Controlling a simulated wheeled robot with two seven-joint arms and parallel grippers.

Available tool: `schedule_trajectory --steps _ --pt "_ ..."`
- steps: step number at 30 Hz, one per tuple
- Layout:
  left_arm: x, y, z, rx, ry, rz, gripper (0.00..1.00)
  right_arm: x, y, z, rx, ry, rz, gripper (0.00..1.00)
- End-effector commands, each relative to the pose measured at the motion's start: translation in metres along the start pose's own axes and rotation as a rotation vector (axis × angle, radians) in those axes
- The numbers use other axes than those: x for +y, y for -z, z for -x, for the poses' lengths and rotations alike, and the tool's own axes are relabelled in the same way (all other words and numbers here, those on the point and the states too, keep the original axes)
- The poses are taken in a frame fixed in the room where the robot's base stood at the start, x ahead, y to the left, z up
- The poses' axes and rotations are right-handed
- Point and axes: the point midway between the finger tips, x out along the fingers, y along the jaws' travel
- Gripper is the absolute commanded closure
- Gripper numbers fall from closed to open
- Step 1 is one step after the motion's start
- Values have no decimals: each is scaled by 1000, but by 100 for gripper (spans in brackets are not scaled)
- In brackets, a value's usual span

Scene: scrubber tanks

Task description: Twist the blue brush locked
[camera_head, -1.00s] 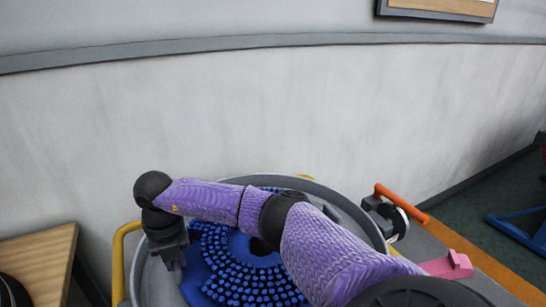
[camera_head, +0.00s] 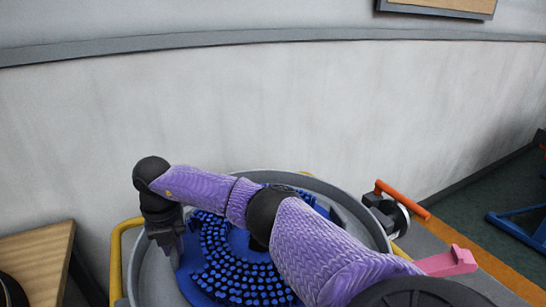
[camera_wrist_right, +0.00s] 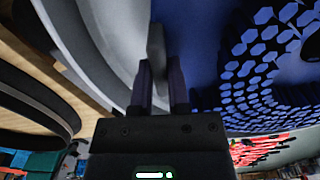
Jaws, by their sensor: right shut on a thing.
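The blue brush (camera_head: 238,272) is a round disc with rows of blue bristles facing up, lying inside a round grey tank (camera_head: 138,274). My right arm crosses over it and hides its middle and right part. My right gripper (camera_head: 174,257) points down at the brush's left edge, inside the tank rim. In the right wrist view, the right gripper (camera_wrist_right: 160,88) is shut on a thin grey upright tab (camera_wrist_right: 156,45) beside the brush's smooth blue edge. Whether the tab is part of the brush is hard to tell. My left gripper is not in view.
Yellow rails (camera_head: 116,262) flank the tank. An orange-handled part (camera_head: 403,200) and a pink block (camera_head: 447,262) are on the right. A wooden table (camera_head: 38,262) stands at the left. A pale wall (camera_head: 250,110) rises behind.

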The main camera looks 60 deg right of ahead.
Motion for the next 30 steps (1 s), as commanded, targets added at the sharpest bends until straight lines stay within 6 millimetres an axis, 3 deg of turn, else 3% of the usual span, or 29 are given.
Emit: schedule_trajectory --steps 15,30 --pt "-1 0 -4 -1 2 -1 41 0 -5 0 -1 0 -28 100" --pt "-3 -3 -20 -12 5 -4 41 -2 -25 -2 -2 1 -137 100"
